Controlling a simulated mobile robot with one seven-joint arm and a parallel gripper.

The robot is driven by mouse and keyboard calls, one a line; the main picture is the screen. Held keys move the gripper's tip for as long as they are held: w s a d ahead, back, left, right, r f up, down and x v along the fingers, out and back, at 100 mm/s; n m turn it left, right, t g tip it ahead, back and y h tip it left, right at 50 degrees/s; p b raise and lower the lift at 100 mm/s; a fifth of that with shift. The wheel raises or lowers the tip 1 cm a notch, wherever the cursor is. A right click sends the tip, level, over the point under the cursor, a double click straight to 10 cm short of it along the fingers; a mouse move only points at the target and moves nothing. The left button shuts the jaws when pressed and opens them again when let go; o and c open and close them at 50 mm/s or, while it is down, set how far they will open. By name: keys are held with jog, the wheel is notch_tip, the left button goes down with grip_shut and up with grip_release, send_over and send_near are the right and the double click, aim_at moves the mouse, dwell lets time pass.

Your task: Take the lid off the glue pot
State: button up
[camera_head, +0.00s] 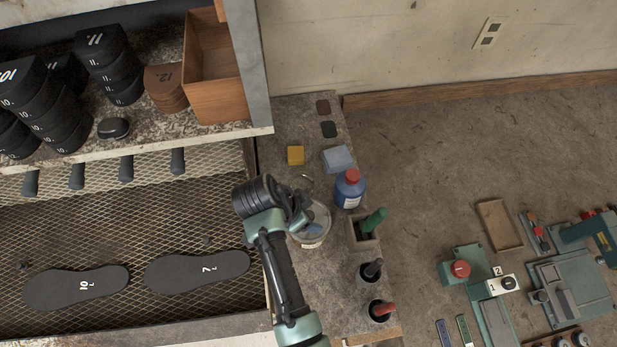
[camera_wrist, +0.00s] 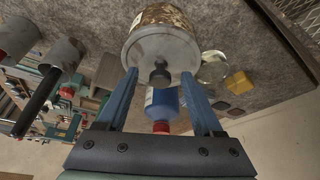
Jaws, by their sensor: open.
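The glue pot (camera_head: 317,238) stands on the bench beyond the end of my arm, partly hidden by it in the head view. The lid sits on the pot. My gripper (camera_wrist: 160,72) is open, its blue fingers on either side of the knob in the picture. I see gaps between knob and fingers; the exact depth is unclear. In the head view my gripper (camera_head: 299,206) is over the pot.
A blue bottle (camera_head: 350,190) with a red cap stands close behind the pot. A grey-blue block (camera_head: 338,158) and yellow block (camera_head: 295,155) lie farther back. Holders with green, black and red handles line the bench's right edge. Shelves with black soles are left.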

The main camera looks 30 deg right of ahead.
jog(key=shift+c, duration=0.3)
grip_shut()
jog(key=shift+r, duration=0.1)
